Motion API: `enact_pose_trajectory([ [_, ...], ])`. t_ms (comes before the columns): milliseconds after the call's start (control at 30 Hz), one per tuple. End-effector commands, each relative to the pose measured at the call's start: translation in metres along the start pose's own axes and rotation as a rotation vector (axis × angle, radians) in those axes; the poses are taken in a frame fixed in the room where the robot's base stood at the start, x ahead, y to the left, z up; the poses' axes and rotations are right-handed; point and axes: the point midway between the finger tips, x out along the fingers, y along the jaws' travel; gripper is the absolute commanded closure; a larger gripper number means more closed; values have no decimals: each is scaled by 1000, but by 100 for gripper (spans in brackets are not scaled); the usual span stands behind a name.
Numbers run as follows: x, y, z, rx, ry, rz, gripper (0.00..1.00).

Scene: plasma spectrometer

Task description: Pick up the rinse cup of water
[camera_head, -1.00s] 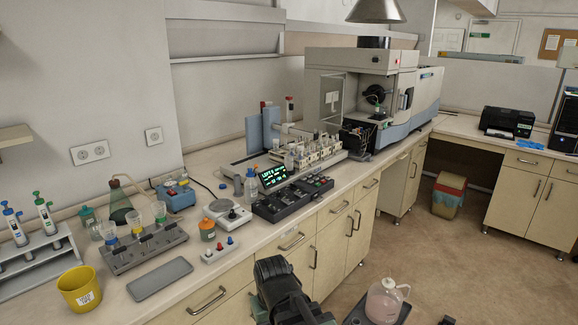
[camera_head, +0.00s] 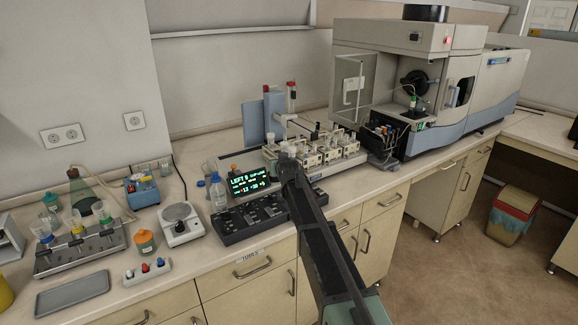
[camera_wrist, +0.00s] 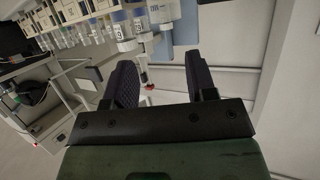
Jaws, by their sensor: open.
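I cannot tell for certain which vessel is the rinse cup. My gripper (camera_wrist: 162,80) is open and empty in the wrist view; in the head view the arm's end (camera_head: 289,162) is in front of the autosampler. A clear graduated vessel (camera_wrist: 163,11) shows at the top edge of the wrist view, beyond the fingers and partly cut off. Labelled clear tubes (camera_wrist: 122,30) stand beside it.
The autosampler with its sample racks (camera_head: 322,153) is behind my gripper. A lit display (camera_head: 250,184), a black control panel (camera_head: 240,219), a bottle (camera_head: 218,192) and a balance (camera_head: 181,225) are nearby on the bench. The spectrometer (camera_head: 400,60) stands at the right.

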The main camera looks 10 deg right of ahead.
Motion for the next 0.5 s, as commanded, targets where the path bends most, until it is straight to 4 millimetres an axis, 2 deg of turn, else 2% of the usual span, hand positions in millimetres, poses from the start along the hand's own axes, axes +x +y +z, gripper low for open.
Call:
enact_pose_trajectory([
  [167, 6, -1, 0, 2, 10, -1, 48],
  [400, 52, 0, 1, 2, 8, -1, 48],
  [500, 57, 0, 0, 2, 8, -1, 48],
])
